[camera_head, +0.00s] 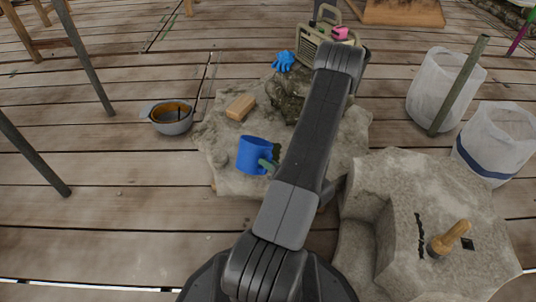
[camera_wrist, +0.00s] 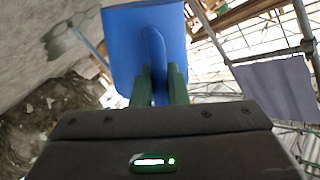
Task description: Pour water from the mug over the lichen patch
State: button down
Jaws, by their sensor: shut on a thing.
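The blue mug (camera_head: 252,155) shows in the head view over the front left of the pale stone slab (camera_head: 225,170). It fills the top middle of the wrist view (camera_wrist: 120,45). My gripper (camera_head: 268,163) is shut on its handle, with the green fingers (camera_wrist: 160,85) on both sides of it. I cannot see into the mug or tell its water level. No water stream shows. A dark, rough, mossy-looking area (camera_head: 287,92) lies at the slab's back and may be the lichen patch; my arm partly covers the slab. A brownish rough surface (camera_wrist: 40,120) shows at left in the wrist view.
A tan block (camera_head: 240,107) lies on the slab behind the mug. A grey bowl (camera_head: 172,118) stands left of the slab. A blue glove-like thing (camera_head: 284,61) and a beige crate (camera_head: 310,45) are behind. A carved stone with a wooden-handled tool (camera_head: 452,238) is at right.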

aim_at(250, 171)
jog(key=s+f+n, duration=0.1)
jog(key=s+a+f+n+t, duration=0.1)
jog(key=shift+s+a+f+n, duration=0.2)
jog(key=shift+s+a+n, duration=0.1)
jog(key=shift+s+n, duration=0.1)
jog(key=shift+s+a+f+n+t, duration=0.2)
jog(key=shift+f+n, duration=0.1)
jog(key=shift+f, duration=0.1)
jog(key=shift+s+a+f+n+t, duration=0.1)
jog(key=shift+s+f+n, duration=0.1)
jog(key=shift+f+n, duration=0.15)
jog(key=shift+s+f+n, duration=0.1)
jog(key=shift+s+n, duration=0.1)
jog(key=shift+n, duration=0.15)
jog(key=shift+a, duration=0.1)
jog(key=shift+s+a+f+n+t, duration=0.15)
jog(key=shift+s+n+t, duration=0.15)
jog(key=shift+n, duration=0.3)
jog(key=shift+w, duration=0.1)
